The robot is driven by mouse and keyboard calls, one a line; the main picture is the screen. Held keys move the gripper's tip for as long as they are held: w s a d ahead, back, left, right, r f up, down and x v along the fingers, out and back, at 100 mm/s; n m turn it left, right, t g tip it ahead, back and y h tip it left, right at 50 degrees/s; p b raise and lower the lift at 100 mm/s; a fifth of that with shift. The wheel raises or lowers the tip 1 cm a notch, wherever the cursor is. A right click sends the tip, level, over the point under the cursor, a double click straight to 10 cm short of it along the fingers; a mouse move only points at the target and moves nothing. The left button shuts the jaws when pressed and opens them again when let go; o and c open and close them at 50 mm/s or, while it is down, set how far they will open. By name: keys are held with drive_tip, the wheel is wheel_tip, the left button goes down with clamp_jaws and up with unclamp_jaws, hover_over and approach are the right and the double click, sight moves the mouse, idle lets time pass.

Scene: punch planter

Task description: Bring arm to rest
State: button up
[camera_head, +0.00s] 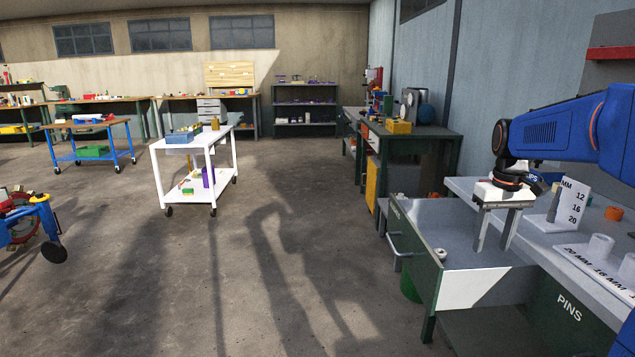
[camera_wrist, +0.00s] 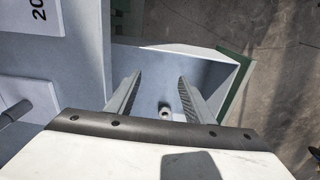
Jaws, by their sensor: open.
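My gripper (camera_head: 493,246) hangs at the end of my blue arm at the right of the head view, fingers pointing down. It is over the open drawer (camera_head: 472,287) of the workbench marked PINS. In the wrist view my gripper (camera_wrist: 157,95) shows its two fingers apart with nothing held between them. A small grey ring-like part (camera_wrist: 165,112) lies in the drawer below, seen between the fingers. A small light part (camera_head: 441,253) also shows in the drawer in the head view.
The workbench top (camera_head: 470,188) carries an upright sign (camera_head: 570,205) marked 12, 16, 20 and a labelled holder (camera_head: 600,262). An orange part (camera_head: 613,213) sits behind them. A white cart (camera_head: 193,165) stands left of centre. The concrete floor (camera_head: 300,240) between is clear.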

drive_tip(key=s+a+f+t, duration=0.1)
drive_tip(key=s+a+f, duration=0.2)
drive_tip(key=s, duration=0.6)
drive_tip(key=s+a+f+t, duration=0.2)
drive_tip(key=s+a, duration=0.4)
drive_tip(key=s, duration=0.3)
drive_tip(key=s+a+f+t, duration=0.1)
drive_tip(key=s+a+f, duration=0.2)
drive_tip(key=s, duration=0.6)
drive_tip(key=shift+s+a+f, duration=0.15)
drive_tip(key=shift+a+f, duration=0.2)
drive_tip(key=shift+a, duration=0.65)
